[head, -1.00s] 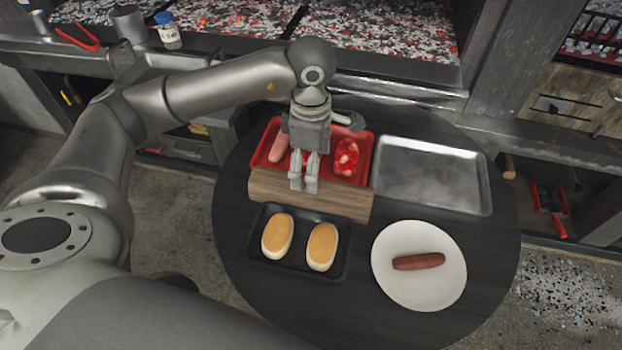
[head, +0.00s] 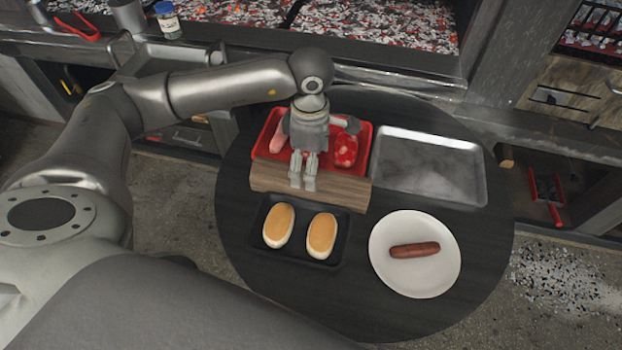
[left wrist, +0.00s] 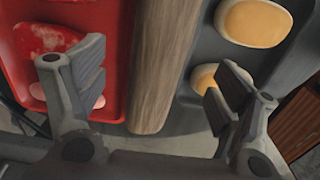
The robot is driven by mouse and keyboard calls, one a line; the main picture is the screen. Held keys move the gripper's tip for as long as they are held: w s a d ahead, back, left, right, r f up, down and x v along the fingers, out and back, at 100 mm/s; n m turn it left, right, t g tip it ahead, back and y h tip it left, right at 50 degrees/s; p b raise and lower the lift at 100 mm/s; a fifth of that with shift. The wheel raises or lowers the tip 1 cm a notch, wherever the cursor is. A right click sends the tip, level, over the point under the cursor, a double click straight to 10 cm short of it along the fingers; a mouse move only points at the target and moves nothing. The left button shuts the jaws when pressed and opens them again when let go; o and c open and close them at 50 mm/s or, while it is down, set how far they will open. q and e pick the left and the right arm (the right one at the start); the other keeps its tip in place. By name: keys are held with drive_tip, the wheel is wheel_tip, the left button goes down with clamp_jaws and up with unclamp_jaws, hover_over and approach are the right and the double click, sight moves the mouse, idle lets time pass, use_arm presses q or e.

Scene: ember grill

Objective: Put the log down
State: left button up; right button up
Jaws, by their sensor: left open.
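The log (head: 340,196) is a squared brown wooden block. It lies between the red tray and the black bun tray on the round dark table (head: 245,217). My left gripper (head: 303,181) is directly over the log, pointing down. In the left wrist view the log (left wrist: 165,65) runs up the picture between the two fingers of the left gripper (left wrist: 157,80). The fingers are spread wide, with a gap on both sides of the log. The log's underside is hidden, so its exact contact with the table cannot be told. My right gripper is not in view.
A red tray (head: 364,170) with raw meat sits behind the log. A black tray (head: 297,262) with two buns (head: 279,226) is in front. An empty metal tray (head: 430,168) and a white plate (head: 415,282) with a sausage (head: 414,250) are at the right. The grill (head: 385,30) is behind.

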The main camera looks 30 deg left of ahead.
use_arm(q)
wheel_tip(320, 180, down, 4)
drive_tip(key=shift+d+f+p, duration=0.1)
drive_tip(key=shift+f+p, duration=0.05)
drive_tip(key=shift+p, duration=0.6)
drive_tip(key=shift+f, duration=0.45)
drive_tip(key=shift+w, duration=0.1)
drive_tip(key=c, duration=1.8)
drive_tip(key=shift+o, duration=0.2)
drive_tip(key=shift+r, duration=0.15)
drive_tip(key=shift+r, duration=0.55)
drive_tip(key=s+d+r+b, duration=0.3)
drive_tip(key=s+d+r, duration=0.3)
drive_tip(key=s+r, duration=0.5)
drive_tip(key=shift+s+d+r, duration=0.2)
drive_tip(key=shift+s+r, duration=0.15)
drive_tip(key=shift+s, duration=0.4)
